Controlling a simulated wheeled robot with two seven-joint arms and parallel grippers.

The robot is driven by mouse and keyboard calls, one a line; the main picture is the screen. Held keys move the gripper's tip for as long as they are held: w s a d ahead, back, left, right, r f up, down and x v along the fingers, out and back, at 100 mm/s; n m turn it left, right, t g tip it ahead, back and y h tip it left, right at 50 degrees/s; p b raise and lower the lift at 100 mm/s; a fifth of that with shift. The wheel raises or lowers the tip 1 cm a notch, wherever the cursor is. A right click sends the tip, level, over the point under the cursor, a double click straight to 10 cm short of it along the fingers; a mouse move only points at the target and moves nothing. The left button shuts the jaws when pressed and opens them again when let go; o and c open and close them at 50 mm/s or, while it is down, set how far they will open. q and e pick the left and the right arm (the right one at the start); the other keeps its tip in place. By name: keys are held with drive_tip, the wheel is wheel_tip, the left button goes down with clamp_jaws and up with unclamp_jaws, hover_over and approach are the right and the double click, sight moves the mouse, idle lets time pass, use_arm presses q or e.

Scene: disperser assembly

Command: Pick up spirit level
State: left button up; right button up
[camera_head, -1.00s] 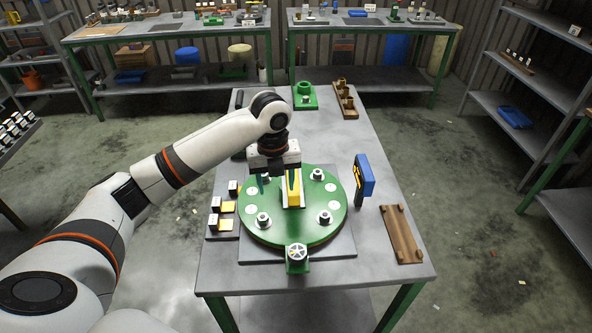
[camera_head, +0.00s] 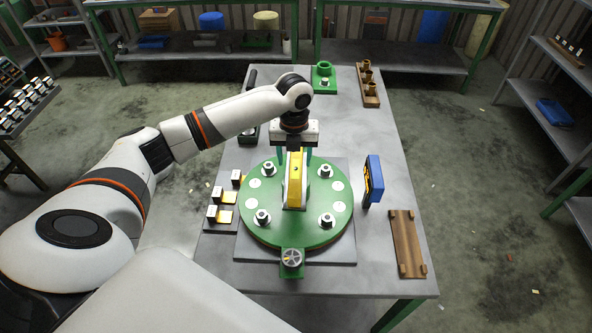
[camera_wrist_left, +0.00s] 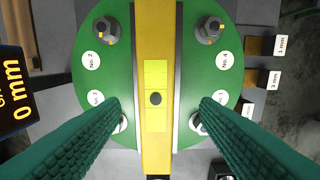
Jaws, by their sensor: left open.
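The yellow spirit level (camera_head: 295,180) lies on the middle of the green round plate (camera_head: 262,228), along its near-far line. It also shows in the left wrist view (camera_wrist_left: 156,110) as a yellow bar with a dark round spot, between grey edges. My left gripper (camera_head: 294,152) is over the far part of the level, pointing down. In the left wrist view its green ribbed fingers (camera_wrist_left: 160,108) are spread wide, one on each side of the level, with gaps to it. The far end of the level is partly hidden by the gripper. My right gripper is not seen.
Several bolts with nuts (camera_head: 326,220) stand up from the plate around the level. A blue gauge (camera_head: 375,179) stands to the right, near a wooden rack (camera_head: 407,245). Small labelled blocks (camera_head: 217,196) lie to the left. A green fixture (camera_head: 323,76) stands at the back.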

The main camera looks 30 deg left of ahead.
sight(296, 169)
use_arm(q)
drive_tip(key=f, duration=0.1)
drive_tip(key=f+p, duration=0.1)
drive_tip(key=f, duration=0.1)
drive_tip(key=f+p, duration=0.1)
drive_tip(key=shift+d+f, duration=0.2)
drive_tip(key=shift+d, duration=0.05)
drive_tip(key=shift+s+f, duration=0.1)
drive_tip(key=shift+f, duration=0.3)
drive_tip(key=shift+c, duration=0.4)
clamp_jaws()
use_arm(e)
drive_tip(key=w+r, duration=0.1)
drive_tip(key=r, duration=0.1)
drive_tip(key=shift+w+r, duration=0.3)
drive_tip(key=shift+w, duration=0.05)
